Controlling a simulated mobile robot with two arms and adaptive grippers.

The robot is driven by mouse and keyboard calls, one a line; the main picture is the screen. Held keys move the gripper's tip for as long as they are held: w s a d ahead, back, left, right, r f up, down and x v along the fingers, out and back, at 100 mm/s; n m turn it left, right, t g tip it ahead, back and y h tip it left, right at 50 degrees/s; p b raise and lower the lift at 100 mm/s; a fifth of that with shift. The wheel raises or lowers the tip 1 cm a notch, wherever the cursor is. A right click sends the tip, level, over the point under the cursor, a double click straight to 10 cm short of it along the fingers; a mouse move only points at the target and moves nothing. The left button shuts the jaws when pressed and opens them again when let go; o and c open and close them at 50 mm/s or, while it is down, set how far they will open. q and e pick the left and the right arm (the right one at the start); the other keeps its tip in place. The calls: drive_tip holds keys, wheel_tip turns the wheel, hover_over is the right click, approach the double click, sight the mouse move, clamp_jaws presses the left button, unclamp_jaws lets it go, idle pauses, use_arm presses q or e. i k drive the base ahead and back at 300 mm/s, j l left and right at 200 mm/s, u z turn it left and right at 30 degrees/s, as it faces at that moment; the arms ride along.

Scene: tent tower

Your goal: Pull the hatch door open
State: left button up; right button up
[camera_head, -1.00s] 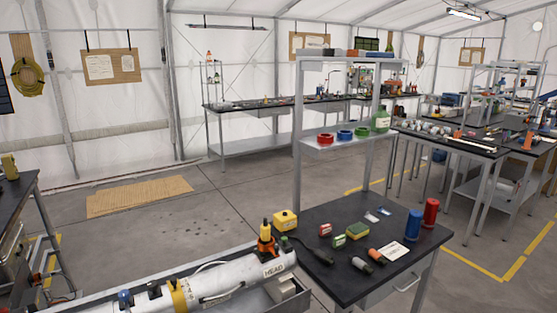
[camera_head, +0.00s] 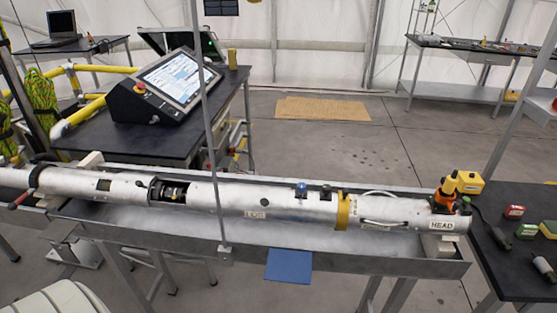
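A long silver-white tube (camera_head: 270,201) lies lengthwise in a grey metal trough (camera_head: 360,238). Its right end carries a "HEAD" label (camera_head: 442,225). A dark rectangular opening (camera_head: 172,192) in the tube, left of the middle, shows mechanical parts inside. A blue knob (camera_head: 301,188) and a dark knob (camera_head: 325,191) stand on top, left of a yellow band (camera_head: 343,211). I cannot tell which part is the hatch door. Neither of my grippers is in view.
A thin vertical pole (camera_head: 208,130) stands in front of the tube. A console with a screen (camera_head: 168,84) sits on a dark table behind the trough. A dark table (camera_head: 518,262) with small items stands at the right. Open floor lies behind the trough.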

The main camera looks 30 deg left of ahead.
sight(252, 197)
drive_tip(key=u, duration=1.2)
